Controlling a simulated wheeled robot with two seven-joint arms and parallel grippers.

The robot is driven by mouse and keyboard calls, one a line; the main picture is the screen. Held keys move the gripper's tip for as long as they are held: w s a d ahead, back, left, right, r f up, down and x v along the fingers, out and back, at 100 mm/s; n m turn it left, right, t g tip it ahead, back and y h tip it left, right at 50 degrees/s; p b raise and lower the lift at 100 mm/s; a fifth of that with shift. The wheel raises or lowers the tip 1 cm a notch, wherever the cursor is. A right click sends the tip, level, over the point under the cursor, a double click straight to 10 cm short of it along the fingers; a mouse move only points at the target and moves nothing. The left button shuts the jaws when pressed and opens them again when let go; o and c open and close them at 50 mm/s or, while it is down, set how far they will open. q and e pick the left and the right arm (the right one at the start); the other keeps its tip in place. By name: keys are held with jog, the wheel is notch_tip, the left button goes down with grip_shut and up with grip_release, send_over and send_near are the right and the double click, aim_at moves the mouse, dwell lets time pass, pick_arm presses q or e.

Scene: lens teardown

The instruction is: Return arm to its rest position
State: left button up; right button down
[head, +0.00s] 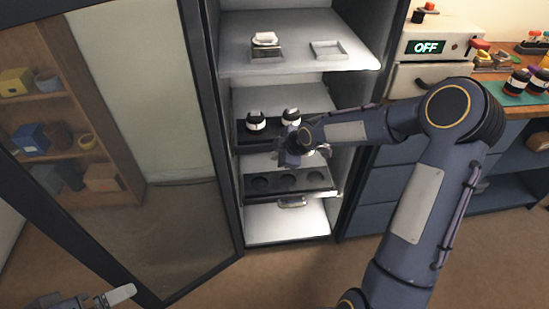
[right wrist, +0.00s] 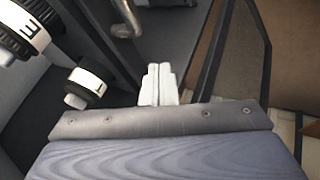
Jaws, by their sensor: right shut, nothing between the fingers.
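My right arm reaches from the bottom right into the open cabinet, across its right side. My right gripper (head: 290,158) is inside the cabinet, in front of the shelf trays. In the right wrist view its pale fingers (right wrist: 158,84) are together with nothing between them. Two black-and-white lens parts, a left one (head: 256,121) and a right one (head: 291,116), stand on the upper dark tray (head: 243,141). Lens parts also show at the left of the right wrist view (right wrist: 85,86), apart from the fingers. My left gripper (head: 112,297) shows only partly at the bottom left.
A lower dark tray (head: 262,193) has round, empty-looking recesses. The cabinet's glass door (head: 150,200) stands open at left. The top shelf (head: 235,45) holds a small stand and a shallow tray. A machine reading OFF (head: 425,47) and a workbench are at right. Floor is clear in front.

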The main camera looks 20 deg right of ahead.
jog(key=s+d+r+m+h+p, duration=0.15)
jog(key=s+r+m+p, duration=0.3)
jog(key=s+r, duration=0.8)
jog(key=s+a+r+m+y+p, duration=0.1)
jog(key=s+r+m, duration=0.4)
jog(key=s, duration=0.5)
jog(key=s+a+r+m+g+y+p, duration=0.1)
jog(key=s+a+r+m+p, duration=0.2)
jog(key=s+r+m+p, duration=0.3)
jog(key=s, duration=0.4)
jog(key=shift+s+a+r, duration=0.15)
jog(key=shift+s+r, duration=0.05)
jog(key=shift+r, duration=0.1)
